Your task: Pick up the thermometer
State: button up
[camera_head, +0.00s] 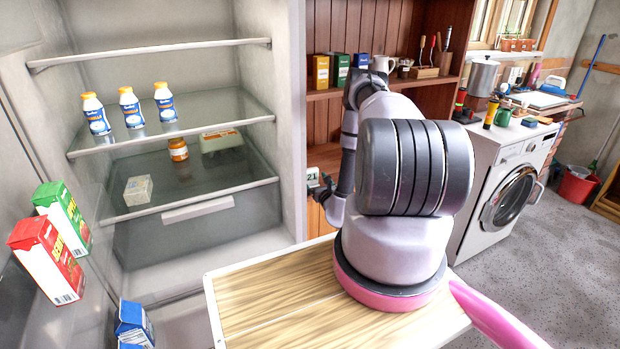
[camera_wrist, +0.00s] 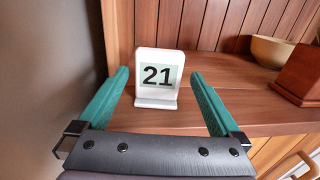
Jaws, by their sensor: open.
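The thermometer is a small white upright stand with a pale face reading "21" (camera_wrist: 158,78). In the wrist view it stands on a wooden shelf, centred ahead of my gripper. My gripper (camera_wrist: 160,88) is open, with its two green fingers to the left and right of the thermometer. In the head view the thermometer (camera_head: 313,177) shows small at the left end of the lower wooden shelf, beside the open fridge. My arm hides much of that shelf, and my gripper is hard to make out there.
A grey wall is close on the left of the wrist view. A beige bowl (camera_wrist: 270,50) and a brown box (camera_wrist: 300,75) stand to the right on the shelf. The open fridge (camera_head: 290,120) holds bottles and jars. A washing machine (camera_head: 508,180) stands right.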

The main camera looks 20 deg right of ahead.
jog(key=shift+w+d, duration=0.1)
jog(key=shift+w, duration=3.05)
jog(key=c, duration=1.3)
jog(key=shift+r, duration=0.2)
